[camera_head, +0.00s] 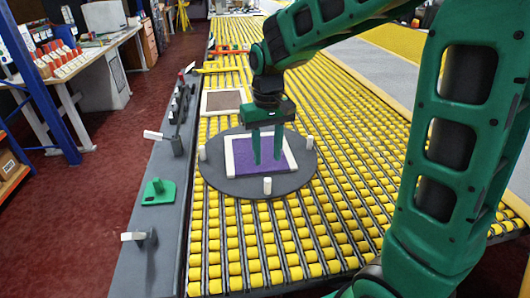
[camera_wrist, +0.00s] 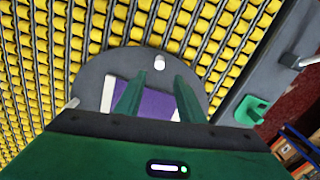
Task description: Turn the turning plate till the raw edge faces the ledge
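The turning plate (camera_head: 222,183) is a dark grey disc on the roller table, with white pegs (camera_head: 267,185) standing near its rim. In the wrist view the plate (camera_wrist: 92,77) fills the middle. A purple rug piece (camera_head: 243,158) with cream strips along edges lies on it; a cream strip shows on its left side, towards the ledge. The far edge is partly hidden by my gripper, so I cannot tell which edge is raw. My gripper (camera_head: 267,162) is open above the rug, fingers pointing down, apart and empty. I cannot tell whether the tips touch it.
The grey ledge (camera_head: 165,225) runs along the plate's left, carrying a green block (camera_head: 158,190) and white-tipped posts (camera_head: 133,236). A brown, pale-edged square (camera_head: 222,101) lies on the rollers beyond the plate. Yellow rollers (camera_head: 355,170) to the right are clear.

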